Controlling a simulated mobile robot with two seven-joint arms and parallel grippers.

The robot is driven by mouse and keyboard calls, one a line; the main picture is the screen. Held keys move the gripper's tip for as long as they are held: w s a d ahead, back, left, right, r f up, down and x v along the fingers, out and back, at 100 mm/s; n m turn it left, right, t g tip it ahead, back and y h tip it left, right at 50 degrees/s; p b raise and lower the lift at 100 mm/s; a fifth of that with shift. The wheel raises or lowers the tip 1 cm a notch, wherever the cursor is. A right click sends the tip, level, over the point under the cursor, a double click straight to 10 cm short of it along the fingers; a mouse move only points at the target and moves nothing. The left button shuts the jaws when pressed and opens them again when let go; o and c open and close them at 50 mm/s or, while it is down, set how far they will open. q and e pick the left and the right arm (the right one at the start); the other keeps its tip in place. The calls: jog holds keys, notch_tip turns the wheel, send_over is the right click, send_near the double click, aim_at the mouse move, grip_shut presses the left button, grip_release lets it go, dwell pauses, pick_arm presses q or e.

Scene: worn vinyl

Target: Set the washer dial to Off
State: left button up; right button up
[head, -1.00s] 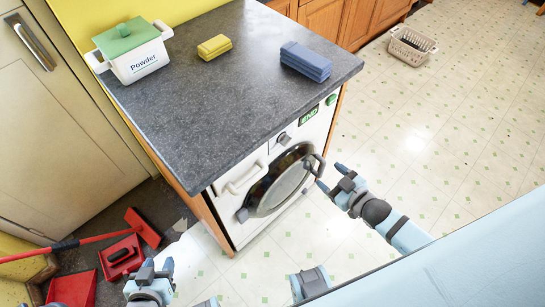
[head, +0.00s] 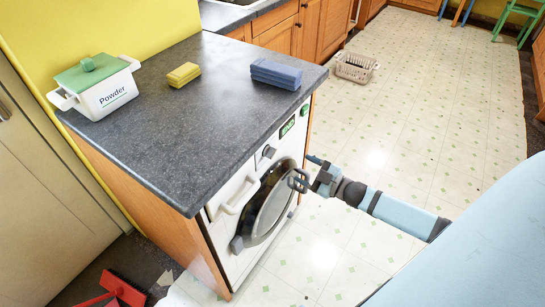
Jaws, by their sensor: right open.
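The white washer (head: 218,238) stands under the dark countertop. Its dial (head: 268,152) is a grey knob on the upper front panel, between the drawer handle (head: 238,194) and the lit green END display (head: 288,126). The dial's setting is too small to read. The round door (head: 268,204) looks closed, with a dark handle (head: 298,181) on its right side. My right gripper (head: 311,172) is open, right of the washer front by the door handle, apart from the dial. Whether it touches the handle I cannot tell. My left gripper is out of view.
On the countertop (head: 190,125) are a Powder tub (head: 108,98) with a green lid, yellow sponges (head: 183,75) and blue folded cloths (head: 276,74). A green button (head: 305,109) sits right of the display. A beige basket (head: 356,67) and a red dustpan (head: 115,287) lie on the floor.

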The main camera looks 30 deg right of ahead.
aim_at(274, 154)
jog(key=x, duration=1.1)
jog(key=shift+w+a, duration=0.1)
jog(key=shift+w, duration=0.1)
jog(key=shift+c, duration=0.5)
jog(key=c, duration=0.8)
